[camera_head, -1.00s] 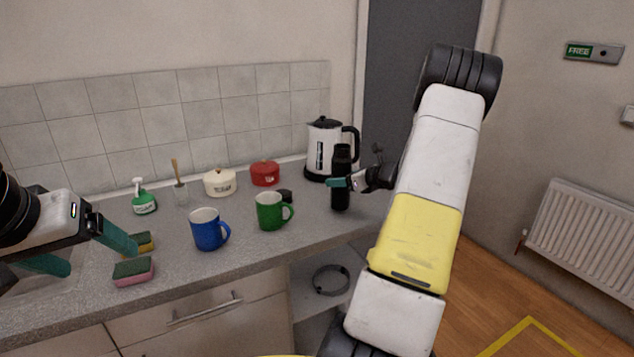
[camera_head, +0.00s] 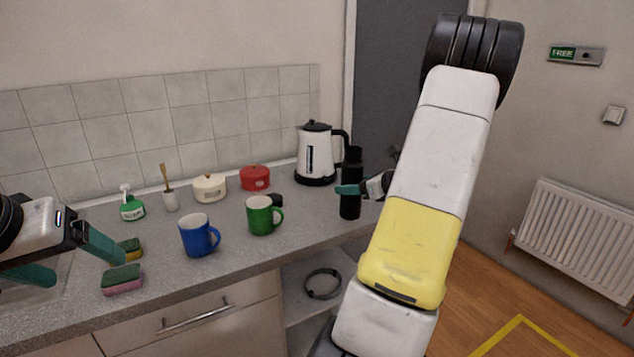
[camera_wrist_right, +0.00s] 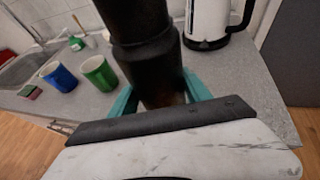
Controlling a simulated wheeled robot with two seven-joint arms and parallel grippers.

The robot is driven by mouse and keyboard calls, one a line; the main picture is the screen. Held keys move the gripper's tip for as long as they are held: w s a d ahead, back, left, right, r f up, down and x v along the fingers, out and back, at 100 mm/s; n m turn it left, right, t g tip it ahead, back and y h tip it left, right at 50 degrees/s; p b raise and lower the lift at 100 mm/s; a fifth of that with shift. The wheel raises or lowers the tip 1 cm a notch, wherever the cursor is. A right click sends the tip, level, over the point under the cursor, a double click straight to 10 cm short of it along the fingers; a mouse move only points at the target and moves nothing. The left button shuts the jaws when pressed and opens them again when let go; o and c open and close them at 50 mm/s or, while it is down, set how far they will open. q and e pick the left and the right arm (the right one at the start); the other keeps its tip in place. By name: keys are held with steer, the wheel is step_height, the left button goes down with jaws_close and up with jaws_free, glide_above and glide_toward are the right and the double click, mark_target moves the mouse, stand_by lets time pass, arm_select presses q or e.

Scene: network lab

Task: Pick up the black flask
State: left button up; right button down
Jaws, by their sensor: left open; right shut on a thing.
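The black flask (camera_head: 350,205) stands upright near the right end of the grey counter, in front of the kettle. In the right wrist view the flask (camera_wrist_right: 145,45) fills the upper middle, between the two teal fingers. My right gripper (camera_head: 350,190) is shut on the flask around its body; it also shows in the right wrist view (camera_wrist_right: 160,95). Part of the flask is hidden by the gripper. Whether its base touches the counter I cannot tell. My left gripper (camera_head: 75,262) is open and empty at the left, near the sponges.
A white and black kettle (camera_head: 315,155) stands behind the flask. A green mug (camera_head: 260,218) and a blue mug (camera_head: 196,238) stand to the left. A red pot (camera_head: 255,179), a cream pot (camera_head: 209,188) and a pink sponge (camera_head: 122,286) are also on the counter (camera_head: 235,255).

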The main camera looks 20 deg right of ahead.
steer(key=s+d, duration=0.1)
steer(key=s, duration=0.5)
steer(key=shift+r, duration=0.4)
stand_by(0.9)
